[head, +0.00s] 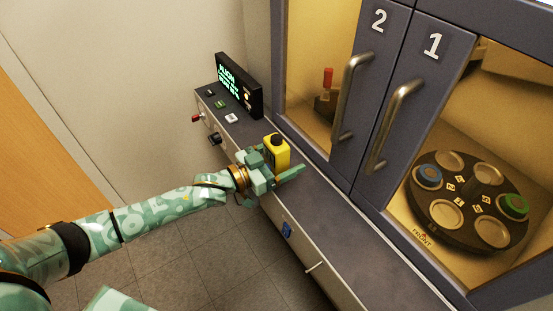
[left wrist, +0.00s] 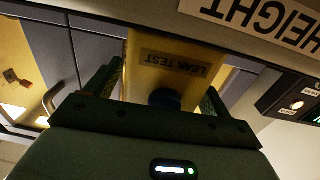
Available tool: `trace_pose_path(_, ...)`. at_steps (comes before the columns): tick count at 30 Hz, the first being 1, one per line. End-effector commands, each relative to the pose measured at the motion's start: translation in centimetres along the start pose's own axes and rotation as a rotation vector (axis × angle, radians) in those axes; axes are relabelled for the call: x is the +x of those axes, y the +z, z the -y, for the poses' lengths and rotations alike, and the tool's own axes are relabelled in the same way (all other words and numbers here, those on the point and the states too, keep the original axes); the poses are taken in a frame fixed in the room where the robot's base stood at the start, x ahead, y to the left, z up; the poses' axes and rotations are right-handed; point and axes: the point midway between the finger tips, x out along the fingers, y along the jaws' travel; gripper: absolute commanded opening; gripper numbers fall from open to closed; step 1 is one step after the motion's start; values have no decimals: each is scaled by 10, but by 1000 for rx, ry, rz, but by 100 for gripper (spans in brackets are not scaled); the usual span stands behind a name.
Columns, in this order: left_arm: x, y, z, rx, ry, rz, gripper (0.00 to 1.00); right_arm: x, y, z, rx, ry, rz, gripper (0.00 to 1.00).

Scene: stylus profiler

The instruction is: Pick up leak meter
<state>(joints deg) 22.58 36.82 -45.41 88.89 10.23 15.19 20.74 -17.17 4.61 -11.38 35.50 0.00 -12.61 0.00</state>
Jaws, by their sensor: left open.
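The leak meter is a small yellow box with a black top (head: 276,152), upright on the grey ledge of the cabinet in the head view. In the left wrist view its yellow face with a "LEAK TEST" label (left wrist: 178,62) stands between my fingers. My left gripper (head: 272,172) is open around the meter, a finger on each side; the wrist view (left wrist: 165,95) shows gaps beside it. The meter's lower part is hidden by the gripper in the head view. My right gripper is not in view.
A black display with green text (head: 238,85) stands at the ledge's far left, with several buttons (head: 221,104) before it. Doors marked 2 and 1 have metal handles (head: 394,125) behind the ledge. A round carousel (head: 468,200) sits behind glass at right. The ledge's right part (head: 345,240) is clear.

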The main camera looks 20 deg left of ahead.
Motion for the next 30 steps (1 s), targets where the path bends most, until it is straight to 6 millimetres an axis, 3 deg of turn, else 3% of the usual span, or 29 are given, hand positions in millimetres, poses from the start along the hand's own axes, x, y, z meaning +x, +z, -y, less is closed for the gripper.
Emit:
trace_pose_path(1, 0, 0, 0, 0, 0, 0, 73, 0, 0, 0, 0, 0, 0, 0)
trace_pose_path(6, 0, 0, 0, 0, 0, 0, 28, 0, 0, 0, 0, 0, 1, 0)
trace_pose_path(8, 0, -1, 0, 0, 0, -1, 24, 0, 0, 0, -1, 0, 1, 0)
trace_pose_path(15, 0, -2, 0, 1, 0, -2, 24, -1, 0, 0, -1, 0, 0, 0)
trace_pose_path(20, 0, -16, 0, 4, 0, -3, 24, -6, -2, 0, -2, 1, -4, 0)
trace_pose_path(23, -1, -35, 0, 4, 1, -4, 24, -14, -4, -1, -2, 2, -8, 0)
trace_pose_path(30, -43, -97, -27, 0, 3, -3, 24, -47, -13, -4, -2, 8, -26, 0)
